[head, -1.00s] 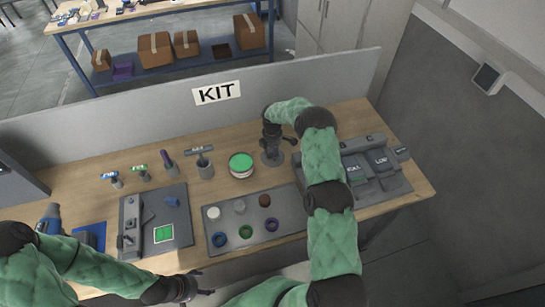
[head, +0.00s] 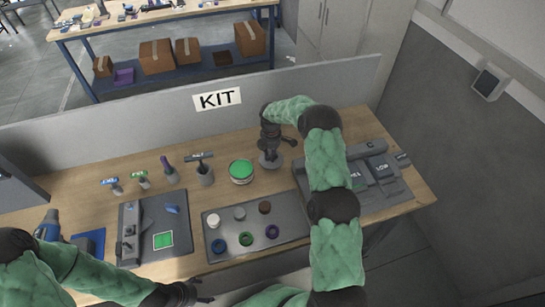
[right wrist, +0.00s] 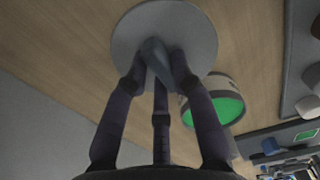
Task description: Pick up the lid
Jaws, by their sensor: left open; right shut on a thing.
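The lid (head: 271,161) is a round grey disc with a knob on top. It is at the back of the wooden table, right of a round tin with a green top (head: 241,171). My right gripper (head: 271,140) points down over it. In the right wrist view the gripper (right wrist: 158,75) is shut on the knob of the lid (right wrist: 195,30), its fingers around it. I cannot tell whether the lid touches the table. My left gripper (head: 203,293) is open and empty at the table's front edge.
A grey tray (head: 290,235) with several discs and rings lies in front. A grey tool board (head: 180,215) is left of it, and a grey unit (head: 385,200) stands to the right. A low partition with a KIT sign (head: 217,99) closes the back.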

